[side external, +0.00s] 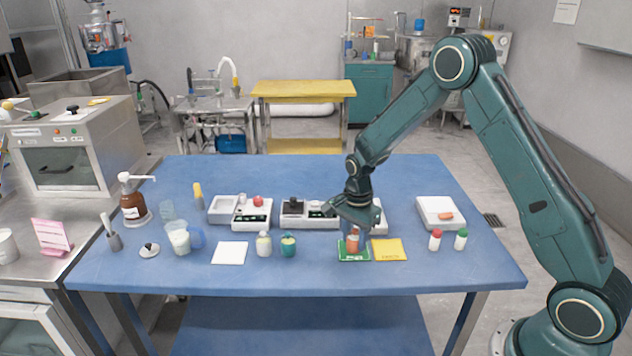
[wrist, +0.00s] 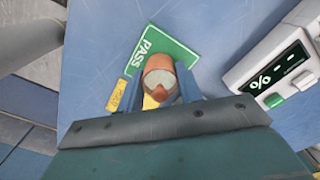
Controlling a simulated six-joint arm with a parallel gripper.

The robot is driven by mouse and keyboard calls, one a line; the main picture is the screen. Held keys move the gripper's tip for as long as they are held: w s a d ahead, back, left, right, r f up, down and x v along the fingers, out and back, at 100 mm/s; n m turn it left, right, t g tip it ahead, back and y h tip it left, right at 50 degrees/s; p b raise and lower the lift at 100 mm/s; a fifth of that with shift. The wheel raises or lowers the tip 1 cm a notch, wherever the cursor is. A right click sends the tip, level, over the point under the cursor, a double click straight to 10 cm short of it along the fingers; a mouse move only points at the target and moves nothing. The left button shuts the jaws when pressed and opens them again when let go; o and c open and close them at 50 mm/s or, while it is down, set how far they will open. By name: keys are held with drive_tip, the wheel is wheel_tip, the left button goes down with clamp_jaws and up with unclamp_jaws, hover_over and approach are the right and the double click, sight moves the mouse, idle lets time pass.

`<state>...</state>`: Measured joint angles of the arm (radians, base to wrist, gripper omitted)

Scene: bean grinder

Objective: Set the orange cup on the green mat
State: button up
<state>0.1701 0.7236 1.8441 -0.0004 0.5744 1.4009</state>
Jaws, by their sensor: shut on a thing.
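The orange cup (side external: 352,243) is between the fingers of my gripper (side external: 350,232), over the green mat (side external: 354,256) on the blue table. In the wrist view the orange cup (wrist: 159,78) shows its open top with something pale inside, and my gripper (wrist: 162,90) is shut on it. The cup looks upright. The green mat (wrist: 183,56) with the word PASS lies under and beyond the cup. I cannot tell whether the cup's base touches the mat.
A yellow mat (side external: 389,250) lies right beside the green one; its edge shows in the wrist view (wrist: 117,96). Red-capped (side external: 435,240) and green-capped (side external: 460,239) bottles stand to the right. A teal cup (side external: 288,245) stands left. Devices with displays (side external: 310,214) sit behind.

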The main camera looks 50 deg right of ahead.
drive_tip(key=o, duration=1.1)
drive_tip(key=shift+r, duration=0.1)
wheel_tip(320, 180, up, 12)
drive_tip(key=shift+r, duration=0.15)
idle(0.4)
